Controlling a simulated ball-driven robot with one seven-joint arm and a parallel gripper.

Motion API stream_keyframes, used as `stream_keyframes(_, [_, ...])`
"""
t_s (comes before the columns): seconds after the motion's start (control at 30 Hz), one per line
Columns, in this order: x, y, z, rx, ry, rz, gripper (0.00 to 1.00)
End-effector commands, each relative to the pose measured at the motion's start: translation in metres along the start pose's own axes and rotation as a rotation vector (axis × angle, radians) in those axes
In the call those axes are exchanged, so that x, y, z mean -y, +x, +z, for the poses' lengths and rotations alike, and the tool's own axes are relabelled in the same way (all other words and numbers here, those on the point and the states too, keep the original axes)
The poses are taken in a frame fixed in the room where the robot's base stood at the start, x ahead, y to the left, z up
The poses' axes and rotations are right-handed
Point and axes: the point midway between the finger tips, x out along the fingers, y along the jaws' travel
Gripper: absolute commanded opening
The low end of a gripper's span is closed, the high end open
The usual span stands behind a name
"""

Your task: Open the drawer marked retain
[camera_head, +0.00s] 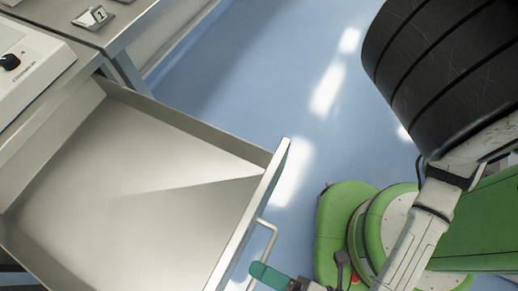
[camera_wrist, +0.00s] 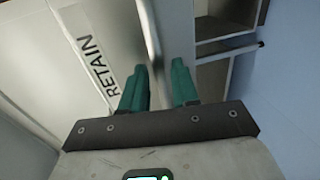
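The drawer marked RETAIN stands pulled far out in the head view, showing its bare metal floor and side wall (camera_head: 190,128). Its front carries the black RETAIN label (camera_wrist: 97,66) in the wrist view. A pale bar handle (camera_head: 268,240) runs along the front; the handle (camera_wrist: 151,45) also shows in the wrist view, passing between my green fingers. In the head view only one green fingertip of my gripper (camera_head: 268,275) shows clearly, at the handle's lower part.
A white control panel with a black knob (camera_head: 10,62) is at the left, above the drawer. A metal worktop (camera_head: 125,22) with a small numbered plate (camera_head: 93,17) is at the top left. Blue floor (camera_head: 240,70) is clear beyond the drawer. An open shelf compartment (camera_wrist: 225,30) shows in the wrist view.

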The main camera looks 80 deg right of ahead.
Motion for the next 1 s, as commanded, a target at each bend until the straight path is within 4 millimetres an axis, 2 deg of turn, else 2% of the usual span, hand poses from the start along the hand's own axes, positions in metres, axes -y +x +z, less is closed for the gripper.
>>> stream_keyframes(0.2, [0.0,-0.043,0.0,-0.003,-0.001,-0.001,0.3])
stream_keyframes(0.43, [0.0,-0.079,0.0,-0.001,-0.001,-0.001,0.3])
stream_keyframes(0.6, [0.0,-0.09,0.0,0.0,0.001,0.001,0.3])
stream_keyframes(1.0, [0.0,-0.091,0.0,0.0,0.0,0.001,0.3])
